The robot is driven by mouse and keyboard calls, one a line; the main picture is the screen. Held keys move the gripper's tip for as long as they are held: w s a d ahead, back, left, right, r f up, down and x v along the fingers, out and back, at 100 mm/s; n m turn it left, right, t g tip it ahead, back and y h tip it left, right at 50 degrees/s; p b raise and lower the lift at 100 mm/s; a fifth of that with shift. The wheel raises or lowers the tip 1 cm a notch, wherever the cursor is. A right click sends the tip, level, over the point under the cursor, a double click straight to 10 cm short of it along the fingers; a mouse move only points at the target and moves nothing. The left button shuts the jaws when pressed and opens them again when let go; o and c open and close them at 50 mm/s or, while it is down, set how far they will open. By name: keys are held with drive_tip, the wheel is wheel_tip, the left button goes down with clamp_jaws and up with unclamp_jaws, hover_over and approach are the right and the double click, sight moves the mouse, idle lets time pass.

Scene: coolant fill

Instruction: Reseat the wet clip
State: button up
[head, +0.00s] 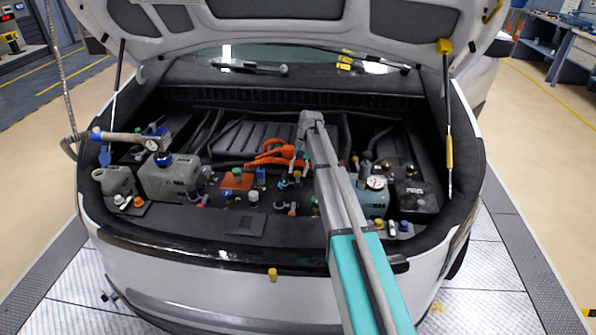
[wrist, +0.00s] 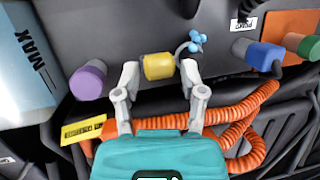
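A small blue clip-like piece (wrist: 197,42) with a grey curved band sits on the dark panel in the wrist view, just beyond my right finger. I cannot tell whether it is wet or fully seated. My gripper (wrist: 159,76) points at a yellow cylindrical cap (wrist: 158,67), with one finger on each side of it. The fingers are apart, and narrow gaps seem to show beside the cap. In the head view my gripper (head: 299,168) is low over the middle of the engine bay, right of the orange hoses; the blue piece is too small to make out there.
A purple cap (wrist: 88,82) and a pale blue tank marked MAX (wrist: 25,65) are left in the wrist view. A blue connector (wrist: 262,54) and a green cap (wrist: 309,47) are right. Orange corrugated hose (wrist: 250,110) runs close by my gripper. The raised hood (head: 290,28) hangs above.

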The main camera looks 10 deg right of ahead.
drive_tip(key=o, duration=0.3)
drive_tip(key=shift+s, duration=0.25)
